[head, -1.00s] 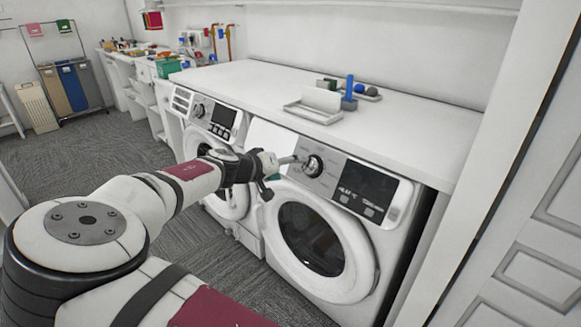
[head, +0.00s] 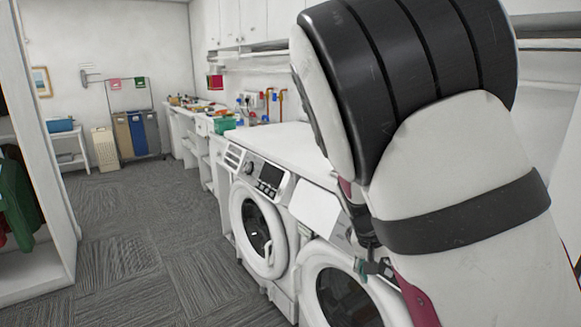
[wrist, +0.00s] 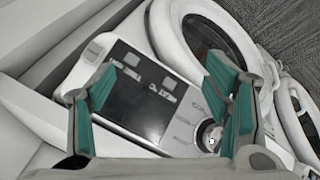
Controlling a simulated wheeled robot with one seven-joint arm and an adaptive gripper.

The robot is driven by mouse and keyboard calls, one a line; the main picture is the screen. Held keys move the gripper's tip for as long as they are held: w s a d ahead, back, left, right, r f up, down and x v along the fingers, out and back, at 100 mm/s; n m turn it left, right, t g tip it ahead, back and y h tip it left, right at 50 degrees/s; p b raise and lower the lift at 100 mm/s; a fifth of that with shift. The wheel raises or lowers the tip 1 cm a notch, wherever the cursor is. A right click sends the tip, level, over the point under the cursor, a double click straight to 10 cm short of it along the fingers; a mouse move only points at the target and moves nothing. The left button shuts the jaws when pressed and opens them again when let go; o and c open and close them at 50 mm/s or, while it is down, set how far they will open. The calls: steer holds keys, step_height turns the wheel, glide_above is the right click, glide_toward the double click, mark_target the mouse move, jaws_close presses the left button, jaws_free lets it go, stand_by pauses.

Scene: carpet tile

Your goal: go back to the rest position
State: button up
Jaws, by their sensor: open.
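My gripper (wrist: 165,108) is open in the wrist view, its two teal-padded fingers apart with nothing between them. Beyond them is the near washer's control panel (wrist: 143,88), with a dark display. The panel's round knob (wrist: 211,136) shows beside the right finger, apart or touching I cannot tell. In the head view a small part of my gripper (head: 375,267) shows in front of the near washer (head: 312,254). My arm hides most of that washer's panel and the right side of the counter.
A second washer (head: 262,222) stands farther left under the white counter (head: 290,142). Carpet tile floor (head: 140,235) is clear to the left. A white shelf unit (head: 62,240) with hanging clothes stands at the left edge. Sorting bins (head: 138,133) and a basket (head: 105,148) are at the back.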

steer(key=s+r+n+y, duration=0.1)
steer(key=s+r, duration=0.4)
steer(key=s, duration=0.5)
steer(key=s+a+r+n+t+y+p, duration=0.1)
steer(key=s+r+n+y, duration=0.1)
steer(key=s+r, duration=0.4)
steer(key=s+a+r+n+t+y, duration=0.1)
steer(key=s+r, duration=0.5)
steer(key=s, duration=0.8)
steer(key=shift+s+y+p, duration=0.3)
steer(key=shift+s+p, duration=0.1)
steer(key=shift+r, duration=0.1)
